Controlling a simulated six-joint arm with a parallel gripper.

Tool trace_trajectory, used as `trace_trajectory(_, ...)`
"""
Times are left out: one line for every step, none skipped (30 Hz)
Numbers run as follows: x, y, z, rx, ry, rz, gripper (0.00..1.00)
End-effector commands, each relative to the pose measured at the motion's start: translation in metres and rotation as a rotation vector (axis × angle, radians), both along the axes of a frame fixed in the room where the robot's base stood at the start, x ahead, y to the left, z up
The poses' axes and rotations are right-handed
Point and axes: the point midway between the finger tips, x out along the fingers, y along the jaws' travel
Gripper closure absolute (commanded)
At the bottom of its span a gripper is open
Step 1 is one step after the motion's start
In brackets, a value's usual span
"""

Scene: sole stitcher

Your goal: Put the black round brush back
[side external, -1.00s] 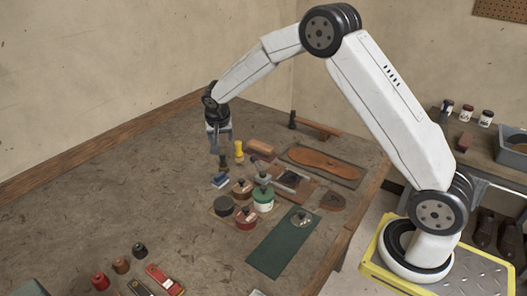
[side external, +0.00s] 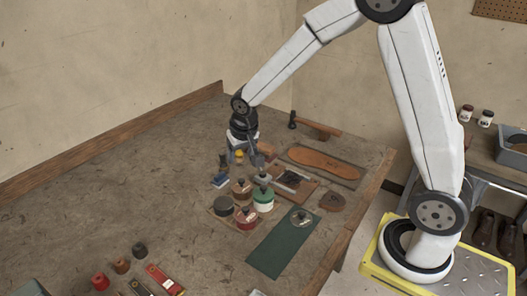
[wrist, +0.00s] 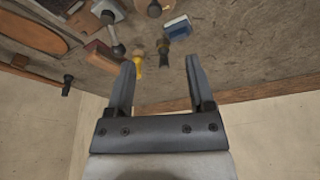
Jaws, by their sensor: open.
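A small dark round brush (side external: 223,161) stands on the bench beside a blue block, left of my gripper in the side view. It also shows in the wrist view (wrist: 163,47), with a tan upper part, just beyond the gap between my fingertips. My gripper (wrist: 160,64) is open and empty above the bench, apart from the brush. Its fingers partly hide a yellow-handled tool (wrist: 137,60) in the side view.
Red (side external: 246,218), brown (side external: 241,189) and green (side external: 263,200) tins with knobs stand close together. A blue block (side external: 221,181) lies near the brush. A green mat (side external: 284,242) and an orange sole (side external: 325,161) lie to the right. The left bench is mostly clear.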

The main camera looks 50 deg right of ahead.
Motion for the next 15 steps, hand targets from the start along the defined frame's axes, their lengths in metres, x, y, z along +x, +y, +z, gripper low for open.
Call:
trace_trajectory(-0.016,0.005,0.002,0.006,0.006,0.036,0.31)
trace_trajectory(-0.025,0.007,0.003,0.007,0.01,0.061,0.31)
trace_trajectory(-0.037,0.011,0.003,0.012,0.015,0.093,0.31)
trace_trajectory(-0.046,0.013,0.003,0.014,0.018,0.117,0.31)
trace_trajectory(-0.055,0.015,0.003,0.017,0.023,0.14,0.31)
trace_trajectory(-0.068,0.018,0.002,0.019,0.027,0.172,0.31)
trace_trajectory(-0.077,0.021,0.002,0.021,0.028,0.195,0.31)
trace_trajectory(-0.086,0.022,0.002,0.022,0.032,0.217,0.31)
trace_trajectory(-0.099,0.025,0.001,0.025,0.035,0.246,0.31)
trace_trajectory(-0.107,0.027,0.0,0.026,0.037,0.267,0.31)
trace_trajectory(-0.116,0.028,0.0,0.027,0.038,0.286,0.31)
trace_trajectory(-0.126,0.03,-0.001,0.027,0.041,0.31,0.31)
trace_trajectory(-0.133,0.031,-0.002,0.028,0.043,0.327,0.31)
trace_trajectory(-0.139,0.032,-0.003,0.028,0.043,0.342,0.31)
trace_trajectory(-0.147,0.033,-0.004,0.028,0.045,0.361,0.31)
